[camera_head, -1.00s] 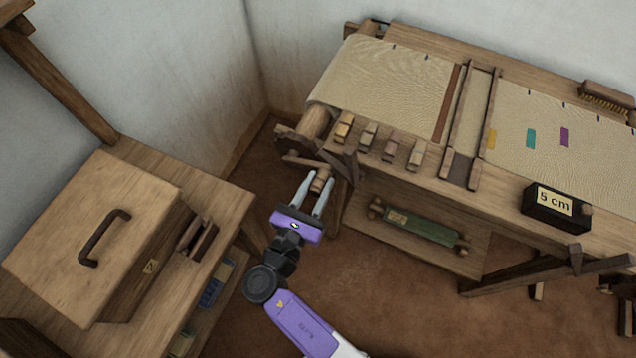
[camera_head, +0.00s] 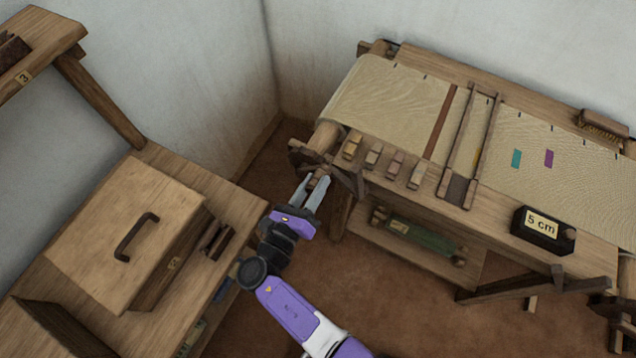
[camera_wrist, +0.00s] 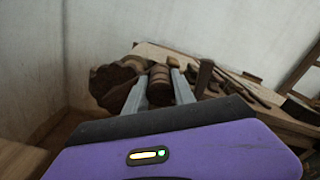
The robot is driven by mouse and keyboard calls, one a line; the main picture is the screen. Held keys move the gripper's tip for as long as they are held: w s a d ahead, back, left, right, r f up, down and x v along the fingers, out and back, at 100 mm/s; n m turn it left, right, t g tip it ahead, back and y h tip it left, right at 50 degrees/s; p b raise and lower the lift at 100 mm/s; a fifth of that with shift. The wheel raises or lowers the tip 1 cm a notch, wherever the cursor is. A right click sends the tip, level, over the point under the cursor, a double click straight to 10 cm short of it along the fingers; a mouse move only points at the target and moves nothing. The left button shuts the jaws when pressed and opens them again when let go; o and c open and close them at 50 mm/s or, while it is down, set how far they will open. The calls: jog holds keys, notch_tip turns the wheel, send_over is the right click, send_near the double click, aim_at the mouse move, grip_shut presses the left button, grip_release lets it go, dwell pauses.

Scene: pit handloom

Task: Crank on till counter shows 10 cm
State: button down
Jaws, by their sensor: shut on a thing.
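The loom (camera_head: 500,200) stands at the right with pale cloth (camera_head: 390,100) stretched over it. The counter (camera_head: 543,229), a dark box on the loom's front edge, reads "5 cm". The wooden crank (camera_head: 311,166) is at the loom's left end, beside the cloth roller (camera_head: 325,136). My gripper (camera_head: 313,184) is at the crank, its two fingers either side of the wooden handle. In the wrist view the round handle (camera_wrist: 159,84) sits between the fingertips, with the dark ratchet wheel (camera_wrist: 113,85) to its left. Part of the handle is hidden by my fingers in the head view.
Several small wooden blocks (camera_head: 374,156) lie along the loom's front edge. A green roll (camera_head: 425,237) rests on the shelf beneath. At the left, a lidded wooden box (camera_head: 125,225) stands on a bench (camera_head: 238,205). Brown floor is open between bench and loom.

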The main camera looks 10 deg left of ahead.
jog(key=shift+a+r, duration=0.1)
dwell(0.4)
jog(key=c, duration=1.1)
grip_release()
jog(key=shift+o, duration=0.2)
jog(key=shift+b+v, duration=0.4)
jog(key=shift+v, duration=3.55)
